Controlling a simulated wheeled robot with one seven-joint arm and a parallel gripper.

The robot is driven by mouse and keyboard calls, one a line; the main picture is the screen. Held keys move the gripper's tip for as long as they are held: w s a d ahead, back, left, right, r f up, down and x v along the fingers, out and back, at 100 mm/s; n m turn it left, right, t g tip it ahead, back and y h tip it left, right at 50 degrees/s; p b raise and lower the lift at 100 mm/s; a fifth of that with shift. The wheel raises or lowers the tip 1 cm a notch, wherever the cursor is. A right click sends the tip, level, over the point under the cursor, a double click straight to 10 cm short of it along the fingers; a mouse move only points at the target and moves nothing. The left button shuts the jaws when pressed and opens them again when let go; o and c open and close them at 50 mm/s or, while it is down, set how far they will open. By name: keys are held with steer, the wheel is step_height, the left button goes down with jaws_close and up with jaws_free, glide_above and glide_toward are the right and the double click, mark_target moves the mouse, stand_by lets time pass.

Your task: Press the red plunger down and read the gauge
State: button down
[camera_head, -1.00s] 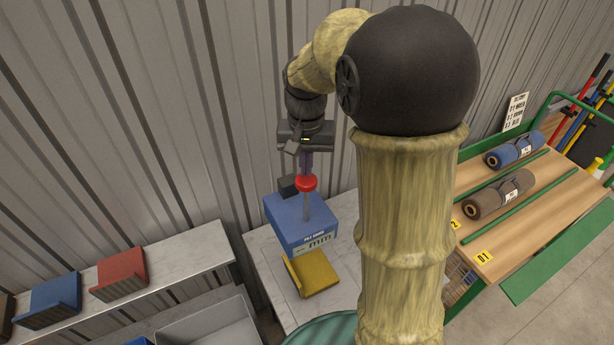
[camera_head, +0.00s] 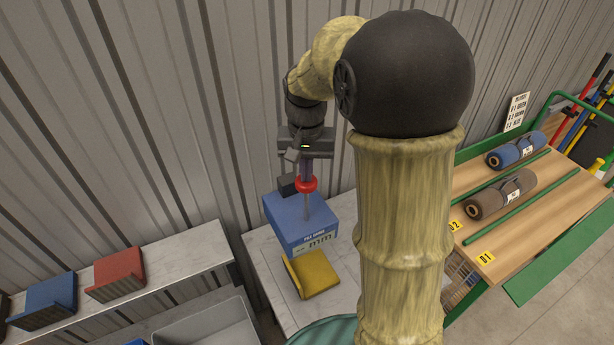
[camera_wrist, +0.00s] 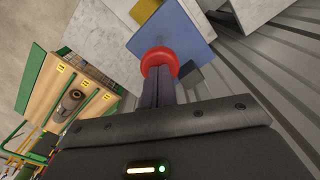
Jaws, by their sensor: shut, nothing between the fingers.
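The red plunger knob (camera_head: 306,185) sits on a thin grey rod that rises above the blue gauge block (camera_head: 290,218). The block's front has a pale display (camera_head: 320,242) with dark characters too small to read surely. My gripper (camera_head: 306,175) is shut and empty, pointing down with its fingertips at the top of the knob. In the wrist view, the shut fingers (camera_wrist: 158,78) meet the red knob (camera_wrist: 160,60), with the blue block (camera_wrist: 175,35) beyond it. I cannot tell whether they press on it. A length of rod still shows below the knob.
A yellow bracket-like piece (camera_head: 314,274) lies before the block on the pale bench (camera_head: 265,262). Red (camera_head: 118,274) and blue (camera_head: 46,300) pieces sit on the left shelf. Rolls lie on the wooden table (camera_head: 550,205) at right.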

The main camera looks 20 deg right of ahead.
steer(key=shift+f+b, duration=2.85)
steer(key=shift+f, duration=1.65)
step_height(320, 180, up, 15)
steer(key=p, duration=1.3)
steer(key=shift+r, duration=0.15)
steer(key=shift+f, duration=0.2)
steer(key=s+f+n+t+b, duration=0.2)
steer(key=s+f+b, duration=0.5)
steer(key=s+f, duration=0.5)
steer(key=shift+s+n+t, duration=0.15)
steer(key=shift+n+t, duration=0.15)
steer(key=shift+n, duration=0.6)
steer(key=shift+d, duration=0.1)
